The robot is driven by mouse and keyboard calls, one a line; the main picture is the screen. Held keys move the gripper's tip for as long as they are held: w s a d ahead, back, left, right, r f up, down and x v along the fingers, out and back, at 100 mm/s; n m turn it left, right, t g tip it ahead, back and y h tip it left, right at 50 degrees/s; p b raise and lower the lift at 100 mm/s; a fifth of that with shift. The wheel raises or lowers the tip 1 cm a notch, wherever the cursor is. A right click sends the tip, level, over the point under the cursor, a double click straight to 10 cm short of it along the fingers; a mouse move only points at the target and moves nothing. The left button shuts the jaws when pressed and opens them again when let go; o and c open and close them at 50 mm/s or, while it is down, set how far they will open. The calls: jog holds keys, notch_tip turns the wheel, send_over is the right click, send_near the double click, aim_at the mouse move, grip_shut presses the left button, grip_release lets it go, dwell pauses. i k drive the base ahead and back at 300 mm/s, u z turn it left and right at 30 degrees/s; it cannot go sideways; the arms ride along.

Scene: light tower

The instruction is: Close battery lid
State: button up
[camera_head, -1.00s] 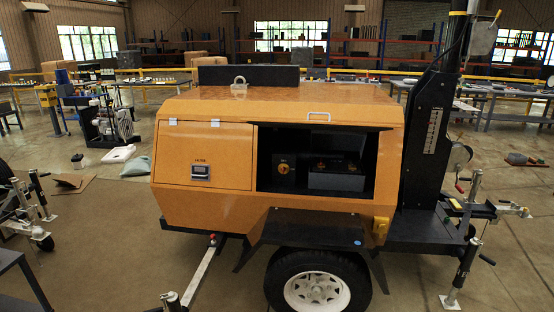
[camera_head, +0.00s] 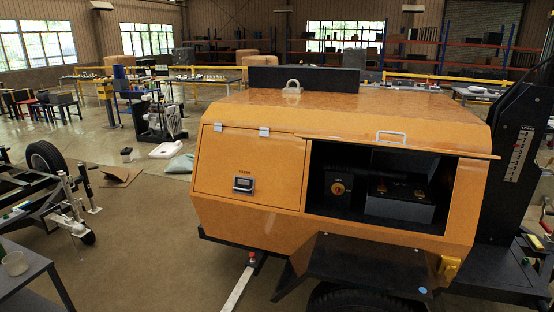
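The orange light tower body (camera_head: 270,232) stands in front of me in the head view. On its right side the battery compartment (camera_head: 345,221) is open, with dark boxes and a red-and-yellow switch (camera_head: 338,188) inside. The battery lid (camera_head: 400,146) is raised above the opening and seen nearly edge-on, with a pale handle (camera_head: 391,136) near its edge. To its left a second orange door (camera_head: 249,165) is shut, with a latch (camera_head: 243,184) near its bottom. My gripper is not in view.
A dark fender (camera_head: 362,268) juts out below the compartment, above a wheel (camera_head: 365,300). A pale drawbar (camera_head: 240,286) sticks out near the floor. A trailer (camera_head: 62,200) and a dark table (camera_head: 30,262) stand at left. Floor between them is open.

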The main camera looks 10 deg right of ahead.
aim_at(426, 164)
jog(key=u, duration=0.2)
jog(key=i, duration=1)
jog(key=u, duration=0.15)
